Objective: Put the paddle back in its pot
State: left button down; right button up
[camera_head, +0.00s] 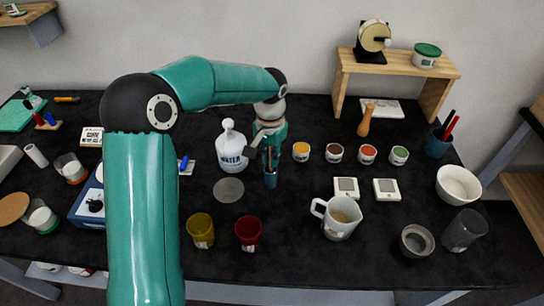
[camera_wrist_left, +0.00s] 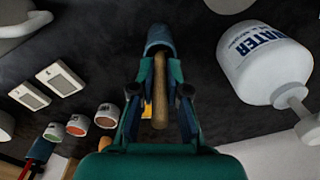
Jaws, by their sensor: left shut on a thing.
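My left gripper (camera_head: 268,148) is over the middle of the table and points down. In the left wrist view its fingers (camera_wrist_left: 160,75) are shut on the wooden paddle (camera_wrist_left: 159,100), whose pale handle runs between them. A small blue-grey pot (camera_head: 270,180) stands directly below the gripper; it also shows in the wrist view (camera_wrist_left: 159,36), in line with the paddle. The fingers hide the paddle's far end, so I cannot tell how deep it is in the pot. My right gripper is not in view.
A white water bottle (camera_head: 232,154) stands close left of the pot, with a grey disc (camera_head: 228,190) in front. Several small paint jars (camera_head: 301,152) are to the right. A mug (camera_head: 338,218) and red cup (camera_head: 248,233) stand nearer the front edge.

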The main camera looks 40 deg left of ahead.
pick_arm(q)
jog(key=c, duration=1.1)
grip_release()
jog(key=shift+s, duration=0.1)
